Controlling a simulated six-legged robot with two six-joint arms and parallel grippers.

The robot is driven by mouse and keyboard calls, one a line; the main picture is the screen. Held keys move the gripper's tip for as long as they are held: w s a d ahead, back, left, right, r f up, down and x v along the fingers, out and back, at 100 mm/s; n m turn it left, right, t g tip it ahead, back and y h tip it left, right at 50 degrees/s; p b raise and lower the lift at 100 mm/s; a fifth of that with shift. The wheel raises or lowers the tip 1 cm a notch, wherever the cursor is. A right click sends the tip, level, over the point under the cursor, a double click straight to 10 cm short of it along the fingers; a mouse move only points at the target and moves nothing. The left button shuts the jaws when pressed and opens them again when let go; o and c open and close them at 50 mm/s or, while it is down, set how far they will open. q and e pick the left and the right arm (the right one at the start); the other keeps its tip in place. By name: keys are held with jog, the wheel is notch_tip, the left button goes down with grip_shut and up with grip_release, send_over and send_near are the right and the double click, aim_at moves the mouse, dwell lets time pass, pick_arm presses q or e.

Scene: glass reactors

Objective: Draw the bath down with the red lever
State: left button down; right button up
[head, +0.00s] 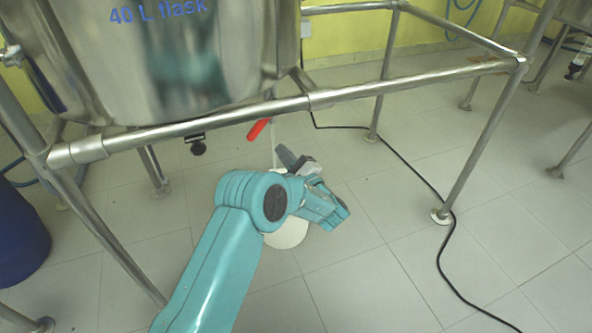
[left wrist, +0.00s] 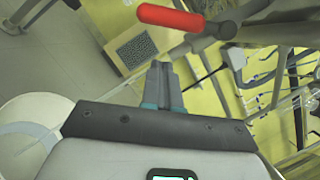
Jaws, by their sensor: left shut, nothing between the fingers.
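The red lever (head: 258,129) sits under the shiny metal bath (head: 215,65), which is marked "40 L flask", just below the front frame rail. In the left wrist view the red lever (left wrist: 171,18) lies across the top, beyond the fingertips and apart from them. My left gripper (head: 284,152) is below and slightly right of the lever in the head view. In the left wrist view its fingers (left wrist: 161,68) are together with nothing between them. My right gripper is in neither view.
The metal frame rail (head: 210,118) crosses in front of the bath, above my left arm. A white round object (head: 288,233) is partly hidden behind my wrist. A blue drum (head: 20,235) stands at the left. A black cable (head: 440,245) runs over the tiled floor.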

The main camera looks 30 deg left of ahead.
aim_at(263, 121)
pick_arm(q)
jog(key=shift+a+r+b, duration=0.2)
jog(key=shift+a+r, duration=0.25)
jog(key=shift+a, duration=0.3)
jog(key=shift+a+r+b, duration=0.25)
jog(key=shift+a+r, duration=0.25)
jog(key=shift+a, duration=0.3)
jog(key=shift+a+r+b, duration=0.2)
jog(key=shift+a+r, duration=0.25)
jog(key=shift+a, duration=0.3)
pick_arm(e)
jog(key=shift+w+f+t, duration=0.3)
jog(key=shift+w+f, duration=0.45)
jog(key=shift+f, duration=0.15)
pick_arm(q)
jog(key=shift+d, duration=0.1)
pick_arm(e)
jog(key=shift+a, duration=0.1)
